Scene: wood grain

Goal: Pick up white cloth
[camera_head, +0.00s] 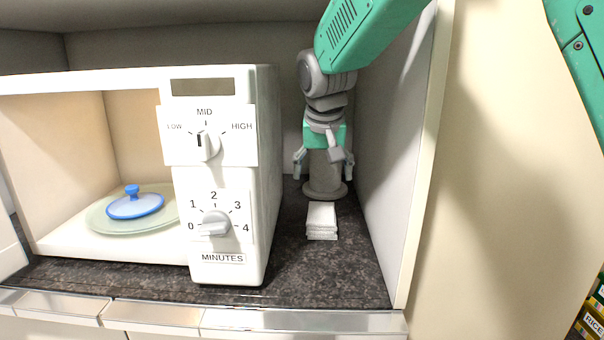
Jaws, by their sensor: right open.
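The white cloth (321,221) is a small folded stack lying on the dark speckled countertop, to the right of the microwave. My right gripper (324,162) hangs above and behind it, fingers pointing down and spread apart. It is open and empty, and apart from the cloth. A grey round-based object (325,187) stands behind the gripper, partly hidden by its fingers. My left gripper is not in view.
A white microwave (262,180) stands open on the left, with a glass plate (101,222) and a blue lid (135,204) inside. A cabinet side wall (401,180) closes the right. Bare countertop (330,275) lies in front of the cloth.

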